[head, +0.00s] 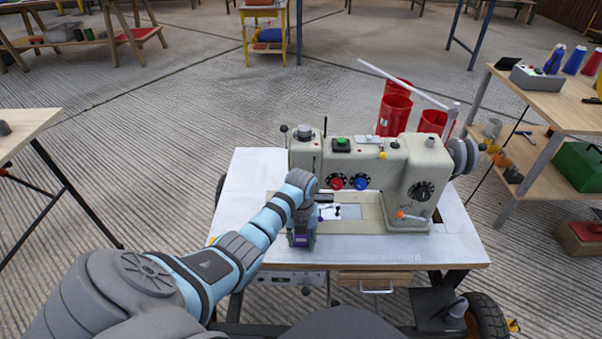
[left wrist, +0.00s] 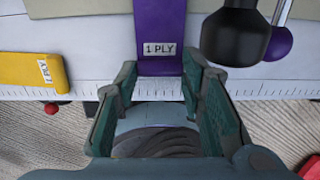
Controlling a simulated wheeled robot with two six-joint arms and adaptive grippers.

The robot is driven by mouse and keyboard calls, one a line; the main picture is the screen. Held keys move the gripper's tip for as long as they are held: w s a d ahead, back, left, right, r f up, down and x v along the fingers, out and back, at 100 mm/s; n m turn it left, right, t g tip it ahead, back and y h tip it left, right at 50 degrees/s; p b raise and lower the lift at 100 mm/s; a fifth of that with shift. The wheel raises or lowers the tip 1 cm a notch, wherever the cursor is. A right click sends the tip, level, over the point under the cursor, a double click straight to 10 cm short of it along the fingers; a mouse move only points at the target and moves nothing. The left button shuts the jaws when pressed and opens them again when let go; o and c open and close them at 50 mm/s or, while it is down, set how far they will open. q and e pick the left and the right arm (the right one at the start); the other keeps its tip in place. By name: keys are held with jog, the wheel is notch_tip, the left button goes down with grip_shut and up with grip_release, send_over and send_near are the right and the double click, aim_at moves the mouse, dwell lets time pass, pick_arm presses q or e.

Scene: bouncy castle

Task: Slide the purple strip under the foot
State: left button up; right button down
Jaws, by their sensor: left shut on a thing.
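The purple strip (left wrist: 160,25) with a "1 PLY" label runs up from my left gripper in the left wrist view. My left gripper (left wrist: 160,72) is shut on its near end. In the head view this gripper (head: 302,238) is at the front edge of the sewing table, in front of the left end of the cream sewing machine (head: 368,165). A purple patch shows at its fingers. I cannot make out the foot in the head view, where my arm covers the area under the machine's left end. My right gripper is not in view.
A yellow labelled strip (left wrist: 32,70) lies left of the purple one. A black cylinder (left wrist: 234,36) with a purple knob (left wrist: 280,43) is close on the right. Red containers (head: 394,112) stand behind the machine. The white tabletop (head: 252,180) is clear at left.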

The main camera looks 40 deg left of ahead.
pick_arm(q)
jog(key=shift+p, duration=0.35)
dwell(0.3)
jog(key=o, duration=0.9)
jog(key=shift+o, duration=0.2)
notch_tip(320, 180, up, 12)
jog(key=shift+f, duration=0.1)
